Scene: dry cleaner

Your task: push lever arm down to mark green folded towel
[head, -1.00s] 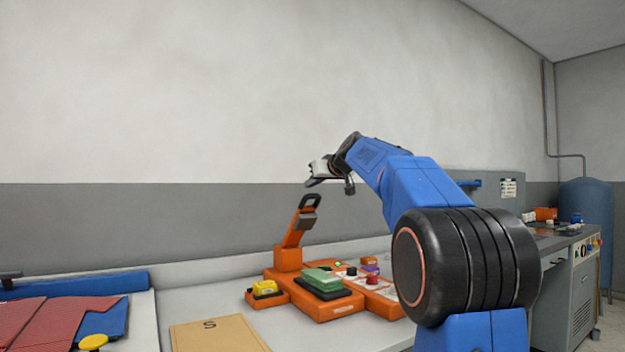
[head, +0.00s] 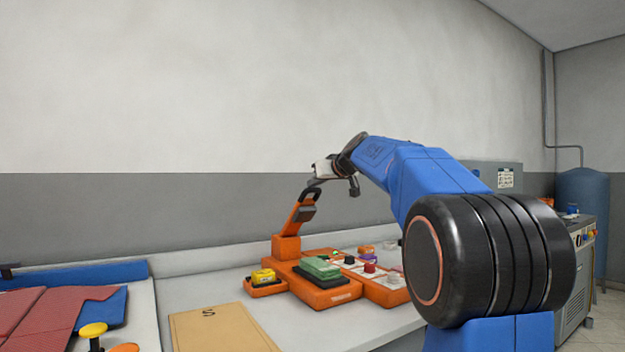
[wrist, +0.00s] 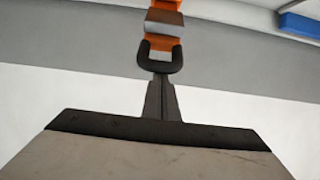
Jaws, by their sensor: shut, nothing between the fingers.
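The orange lever arm (head: 299,212) stands raised and tilted at the back of the orange marking machine (head: 331,295). Its black loop handle (head: 312,190) is at the top. The green folded towel (head: 320,267) lies on a dark pad on the machine, below and to the right of the lever. My gripper (head: 316,182) is shut and empty, with its tips at the handle. In the wrist view my shut fingers (wrist: 159,80) point at the black handle (wrist: 160,55) and overlap its near edge. I cannot tell whether they touch it.
A yellow block (head: 263,276) sits on the machine's left side, and small stamps (head: 369,267) sit on its right. A tan board marked S (head: 222,330) lies in front. Red cloth (head: 50,315) and a yellow knob (head: 93,330) are at the left. The wall is close behind.

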